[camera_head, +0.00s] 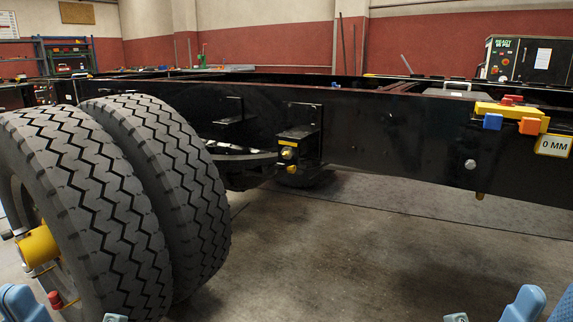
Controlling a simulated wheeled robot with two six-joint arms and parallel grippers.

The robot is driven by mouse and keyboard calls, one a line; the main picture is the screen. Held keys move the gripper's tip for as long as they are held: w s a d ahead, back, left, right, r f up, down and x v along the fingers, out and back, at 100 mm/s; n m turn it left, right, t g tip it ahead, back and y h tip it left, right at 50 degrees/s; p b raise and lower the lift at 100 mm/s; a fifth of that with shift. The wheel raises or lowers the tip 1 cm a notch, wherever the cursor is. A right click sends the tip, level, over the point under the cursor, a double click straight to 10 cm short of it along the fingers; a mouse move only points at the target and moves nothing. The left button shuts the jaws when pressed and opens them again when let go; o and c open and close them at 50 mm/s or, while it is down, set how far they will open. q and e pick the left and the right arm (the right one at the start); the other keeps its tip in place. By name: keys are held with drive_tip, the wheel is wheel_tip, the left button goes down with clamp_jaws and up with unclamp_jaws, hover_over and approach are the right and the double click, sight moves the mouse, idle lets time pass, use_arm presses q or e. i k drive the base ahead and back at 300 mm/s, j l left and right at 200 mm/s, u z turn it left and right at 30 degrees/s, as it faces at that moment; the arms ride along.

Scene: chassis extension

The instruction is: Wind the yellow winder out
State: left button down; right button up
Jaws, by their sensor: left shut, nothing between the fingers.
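The yellow winder (38,246) is a short cylinder at the hub of the big dual wheel, at the lower left. A crank with a red handle (55,299) hangs below it. A sign reading 0 MM (554,145) is on the black chassis rail (430,150) at the right.
Two large tyres (155,180) stand just right of the winder. A yellow bar (508,110) with blue, orange and red parts sits on the rail. A control box (525,60) stands behind. The floor (330,250) under the rail is clear. Blue parts of my arms show at the bottom.

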sight(291, 170)
drive_tip(key=i+l+u, duration=0.1)
drive_tip(key=u, duration=0.35)
drive_tip(key=i+l+u, duration=0.2)
drive_tip(key=u, duration=0.25)
drive_tip(key=i+l+u, duration=0.1)
drive_tip(key=l, duration=0.25)
drive_tip(key=i+l, duration=0.3)
drive_tip(key=i+l+u, duration=0.15)
drive_tip(key=l, duration=0.25)
drive_tip(key=i+l, duration=0.2)
drive_tip(key=l, duration=0.15)
drive_tip(key=u, duration=0.05)
